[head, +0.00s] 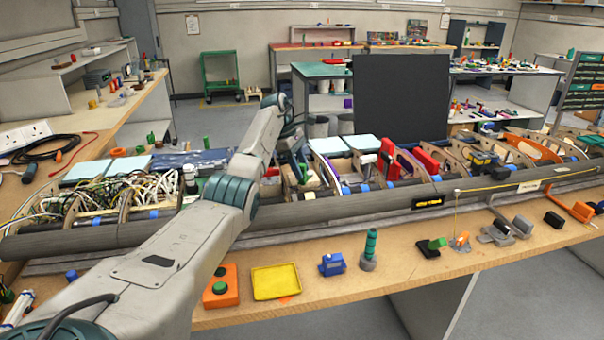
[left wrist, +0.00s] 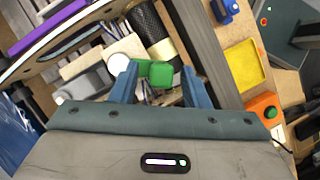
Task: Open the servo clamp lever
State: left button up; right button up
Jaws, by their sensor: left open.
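A green lever-like part (left wrist: 161,75), most likely the servo clamp lever, shows in the left wrist view. It has a blocky end and a short bar reaching left towards a round white part (left wrist: 118,64). My left gripper (left wrist: 160,68) is open, with its two blue fingers on either side of the green part and a gap to the right finger. I cannot tell whether the left finger touches it. In the head view my left gripper (head: 296,165) points down into the wing frame, and the lever is too small and covered to make out. My right gripper is not in view.
The long wing frame (head: 330,217) lies across the bench, with ribs, wires and clamps in it. In front are a yellow tray (head: 276,282), an orange box with a green button (head: 220,287) and a blue block (head: 332,264). A dark panel (head: 398,100) stands behind the wing.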

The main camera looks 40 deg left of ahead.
pick_arm(q)
jog(key=b+v, duration=0.1)
jog(key=v, duration=0.8)
jog(key=shift+s+f, duration=0.1)
jog(key=shift+f, duration=0.05)
